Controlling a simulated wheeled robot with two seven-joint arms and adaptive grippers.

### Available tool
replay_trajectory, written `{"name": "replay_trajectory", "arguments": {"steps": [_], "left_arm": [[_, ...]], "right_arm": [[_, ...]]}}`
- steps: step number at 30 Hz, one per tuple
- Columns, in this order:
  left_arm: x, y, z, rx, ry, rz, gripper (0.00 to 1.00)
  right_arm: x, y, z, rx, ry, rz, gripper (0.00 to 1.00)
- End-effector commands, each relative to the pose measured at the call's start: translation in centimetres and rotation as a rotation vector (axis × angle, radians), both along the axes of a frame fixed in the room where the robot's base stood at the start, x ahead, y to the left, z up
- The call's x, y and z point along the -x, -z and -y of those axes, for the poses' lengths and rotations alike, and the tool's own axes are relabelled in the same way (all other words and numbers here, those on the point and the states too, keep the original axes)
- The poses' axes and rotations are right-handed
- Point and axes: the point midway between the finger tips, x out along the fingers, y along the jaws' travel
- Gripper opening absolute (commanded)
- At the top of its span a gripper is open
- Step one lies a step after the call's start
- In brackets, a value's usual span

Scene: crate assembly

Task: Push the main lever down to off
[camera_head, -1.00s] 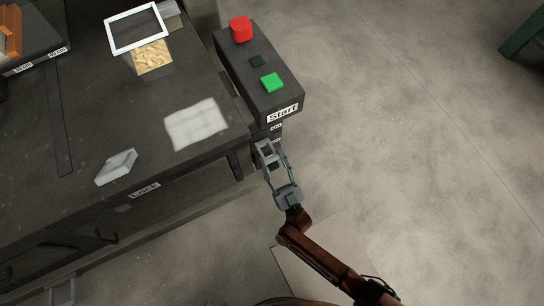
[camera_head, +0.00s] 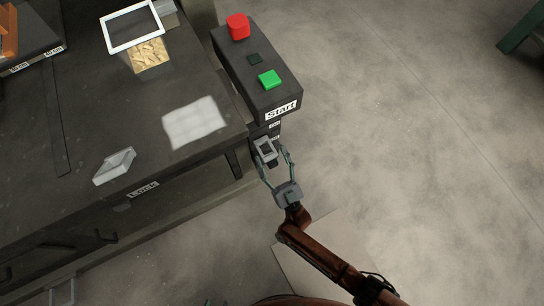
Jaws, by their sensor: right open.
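The main lever (camera_head: 266,150) shows as a grey frame-like handle on the front of the dark post, below the Start box (camera_head: 256,68). Small labels (camera_head: 274,125) sit on the post just above it; they are too small to read surely. My right gripper (camera_head: 273,158) is open, its two fingers spread on either side of the handle. I cannot tell whether the fingers touch it. My left gripper is not in view.
The box carries a red button (camera_head: 238,26) and a green button (camera_head: 270,78). The dark workbench (camera_head: 90,130) stands to the left, with a white cloth-like pad (camera_head: 194,123), a pale block (camera_head: 114,166) and a white-framed bin (camera_head: 133,27).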

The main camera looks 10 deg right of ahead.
Motion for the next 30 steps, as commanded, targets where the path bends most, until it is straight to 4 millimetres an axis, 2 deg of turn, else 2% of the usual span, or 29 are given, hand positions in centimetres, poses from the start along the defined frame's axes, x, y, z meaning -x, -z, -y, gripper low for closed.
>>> {"name": "replay_trajectory", "arguments": {"steps": [5, 15, 21, 30], "left_arm": [[0.0, 0.0, 0.0, 0.001, 0.001, 0.001, 0.4], [0.0, 0.0, 0.0, 0.0, 0.0, 0.001, 0.4], [0.0, 0.0, 0.0, 0.0, 0.0, 0.001, 0.4], [0.0, 0.0, 0.0, 0.0, 0.0, 0.002, 0.4]], "right_arm": [[0.9, 0.8, 0.3, 0.0, 0.001, -0.003, 0.58], [6.2, 4.8, 2.0, 0.001, 0.001, -0.005, 0.58], [8.5, 6.5, 2.8, 0.002, 0.001, -0.003, 0.58], [9.3, 7.0, 3.1, -0.001, 0.001, 0.0, 0.58]]}}
